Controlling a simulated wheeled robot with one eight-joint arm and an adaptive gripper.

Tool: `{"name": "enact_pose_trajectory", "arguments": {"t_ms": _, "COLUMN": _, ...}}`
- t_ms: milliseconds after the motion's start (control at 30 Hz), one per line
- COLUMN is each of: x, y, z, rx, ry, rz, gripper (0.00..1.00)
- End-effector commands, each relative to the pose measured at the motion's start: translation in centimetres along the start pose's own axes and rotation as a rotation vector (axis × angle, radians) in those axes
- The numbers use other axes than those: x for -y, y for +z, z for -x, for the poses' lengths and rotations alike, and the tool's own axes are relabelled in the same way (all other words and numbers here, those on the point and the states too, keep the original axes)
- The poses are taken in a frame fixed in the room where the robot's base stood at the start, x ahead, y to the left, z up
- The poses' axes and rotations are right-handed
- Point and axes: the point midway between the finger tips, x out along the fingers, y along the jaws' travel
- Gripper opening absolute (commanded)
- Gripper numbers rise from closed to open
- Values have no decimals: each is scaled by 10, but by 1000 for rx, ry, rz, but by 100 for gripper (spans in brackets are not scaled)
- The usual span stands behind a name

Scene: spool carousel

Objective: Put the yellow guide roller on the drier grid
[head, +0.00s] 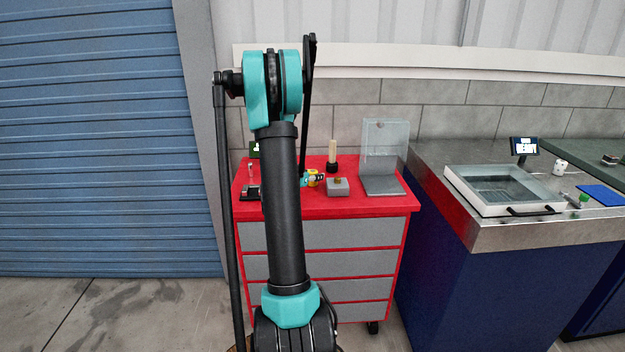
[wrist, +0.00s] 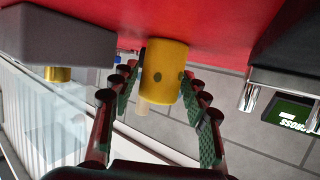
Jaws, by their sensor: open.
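The yellow guide roller (wrist: 165,72) stands on the red cart top, and the wrist view shows it upside down. My gripper (wrist: 160,80) is open, with one finger on each side of the roller; I cannot tell whether the pads touch it. In the head view, the roller (head: 313,181) is small and partly hidden by my gripper (head: 309,179). A white-framed box with a clear lid (head: 504,188) stands on the steel counter at the right and seems to be the drier. Its lid looks shut, and I cannot make out the grid clearly.
On the red cart (head: 375,207) are a grey block (head: 337,187) with a brass stub, a dark-based pale post (head: 332,158) and a clear-panelled stand (head: 384,160). A black fixture (wrist: 285,60) with metal pins is near the roller. A small screen (head: 525,146) stands behind the box.

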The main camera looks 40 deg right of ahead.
Motion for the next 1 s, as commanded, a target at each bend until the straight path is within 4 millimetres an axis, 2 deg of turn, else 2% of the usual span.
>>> {"name": "enact_pose_trajectory", "arguments": {"t_ms": 167, "x": 0, "y": 0, "z": 0, "rx": 0, "ry": 0, "rz": 0, "gripper": 43}}
{"name": "enact_pose_trajectory", "arguments": {"t_ms": 500, "x": 0, "y": 0, "z": 1, "rx": 0, "ry": 0, "rz": 0, "gripper": 1}}
{"name": "enact_pose_trajectory", "arguments": {"t_ms": 833, "x": 0, "y": -2, "z": 1, "rx": 0, "ry": 0, "rz": 0, "gripper": 0}}
{"name": "enact_pose_trajectory", "arguments": {"t_ms": 1000, "x": 0, "y": -11, "z": 5, "rx": 0, "ry": 0, "rz": 0, "gripper": 0}}
